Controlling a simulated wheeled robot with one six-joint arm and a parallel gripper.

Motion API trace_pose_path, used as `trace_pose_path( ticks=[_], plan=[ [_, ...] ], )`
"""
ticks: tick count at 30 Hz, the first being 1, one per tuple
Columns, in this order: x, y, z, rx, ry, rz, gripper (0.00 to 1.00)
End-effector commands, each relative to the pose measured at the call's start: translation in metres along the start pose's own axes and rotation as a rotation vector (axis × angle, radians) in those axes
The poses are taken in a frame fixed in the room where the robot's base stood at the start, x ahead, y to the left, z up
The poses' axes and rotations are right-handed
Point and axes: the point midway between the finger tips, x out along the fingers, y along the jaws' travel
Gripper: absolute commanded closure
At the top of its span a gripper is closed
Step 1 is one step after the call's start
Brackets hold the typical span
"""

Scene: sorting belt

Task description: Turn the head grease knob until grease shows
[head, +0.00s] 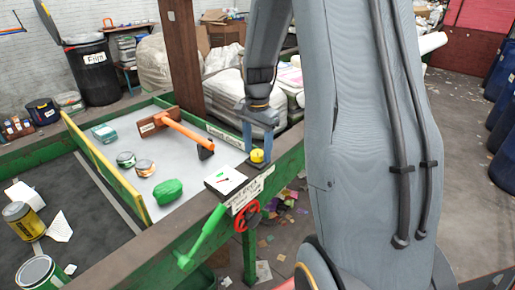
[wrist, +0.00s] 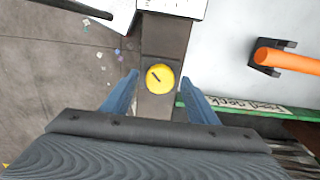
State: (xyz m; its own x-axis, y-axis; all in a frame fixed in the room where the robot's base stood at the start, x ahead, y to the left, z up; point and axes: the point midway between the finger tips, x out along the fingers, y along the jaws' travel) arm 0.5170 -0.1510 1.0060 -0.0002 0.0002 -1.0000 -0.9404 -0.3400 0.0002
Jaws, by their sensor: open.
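The head grease knob (head: 257,155) is a small yellow round knob on a dark block on the green belt frame. In the wrist view the yellow knob (wrist: 160,78) shows a short dark pointer mark, slanting from upper left to lower right. My gripper (head: 258,140) points down at the knob, its blue fingers around or just above it. In the wrist view my gripper (wrist: 158,88) is open, with one finger to each side of the knob and a gap on both sides. I see no grease at the knob.
A white panel (head: 225,180) lies on the frame beside the knob. A green lever (head: 205,235) and a red handwheel (head: 246,216) are on the frame's side. An orange bar (head: 185,130) crosses the pale belt, which holds cans and a green lump (head: 168,192).

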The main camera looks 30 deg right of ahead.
Motion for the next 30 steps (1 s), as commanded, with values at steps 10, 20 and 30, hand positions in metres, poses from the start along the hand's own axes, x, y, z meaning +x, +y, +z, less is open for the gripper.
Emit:
trace_pose_path(
  ticks=[10, 20, 30],
  plan=[
    [-0.0003, 0.0, 0.0, 0.0, 0.0, 0.0, 0.87],
    [-0.0007, 0.0, 0.0, 0.073, 0.0, 0.0, 0.87],
    [-0.0011, -0.0002, -0.0002, 0.313, 0.001, -0.001, 0.87]
  ],
)
